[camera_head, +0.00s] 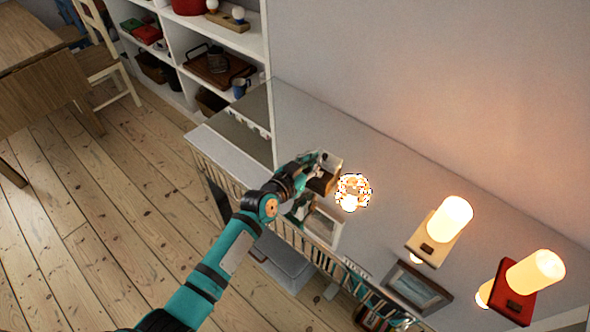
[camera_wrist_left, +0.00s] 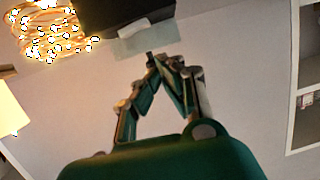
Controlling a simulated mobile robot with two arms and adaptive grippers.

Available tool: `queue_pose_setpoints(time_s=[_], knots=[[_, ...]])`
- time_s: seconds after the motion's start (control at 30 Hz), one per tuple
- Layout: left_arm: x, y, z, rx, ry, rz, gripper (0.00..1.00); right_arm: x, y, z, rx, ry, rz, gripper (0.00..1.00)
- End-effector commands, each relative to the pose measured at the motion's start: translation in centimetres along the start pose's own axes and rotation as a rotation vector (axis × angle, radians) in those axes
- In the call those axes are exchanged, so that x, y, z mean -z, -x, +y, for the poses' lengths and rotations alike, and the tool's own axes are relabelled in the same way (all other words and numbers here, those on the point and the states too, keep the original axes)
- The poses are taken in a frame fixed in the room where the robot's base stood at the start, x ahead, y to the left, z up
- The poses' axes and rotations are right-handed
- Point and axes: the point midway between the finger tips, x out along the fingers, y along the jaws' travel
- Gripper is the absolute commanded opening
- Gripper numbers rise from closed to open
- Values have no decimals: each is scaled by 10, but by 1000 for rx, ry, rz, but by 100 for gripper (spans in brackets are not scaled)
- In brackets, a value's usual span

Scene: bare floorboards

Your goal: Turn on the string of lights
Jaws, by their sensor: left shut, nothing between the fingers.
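The string of lights (camera_head: 353,191) is a round tangle of bright white and orange points on top of the white shelf unit. It looks lit. It also shows at the top left of the left wrist view (camera_wrist_left: 50,32). My left gripper (camera_head: 316,168) is just left of it, beside a small brown and pale object (camera_head: 321,184) that the gripper partly hides. In the left wrist view, my left gripper (camera_wrist_left: 155,62) has its fingertips together and empty, just below a dark block (camera_wrist_left: 118,14) with a pale edge. I cannot tell whether they touch. My right gripper is out of view.
Two lit lamps, one on a wooden base (camera_head: 437,232) and one on a red base (camera_head: 513,305), stand to the right. A wall rises behind. Open floorboards (camera_head: 110,230) lie left, with a chair (camera_head: 105,60).

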Motion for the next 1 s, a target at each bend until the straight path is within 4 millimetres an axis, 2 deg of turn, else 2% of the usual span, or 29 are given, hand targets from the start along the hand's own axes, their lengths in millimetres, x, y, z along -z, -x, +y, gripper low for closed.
queue_pose_setpoints(time_s=[0.03,0.1,0.3,0.5,0.67,1.0], knots=[[23,3,-3,1,-2,2,0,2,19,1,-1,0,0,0],[8,19,-2,1,0,-3,0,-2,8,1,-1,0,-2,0],[8,63,-4,1,-1,0,0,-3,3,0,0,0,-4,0],[9,92,-5,1,0,0,0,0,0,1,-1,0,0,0],[10,100,-5,0,0,1,0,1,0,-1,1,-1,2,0],[11,101,-5,1,1,1,0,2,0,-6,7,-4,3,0]])
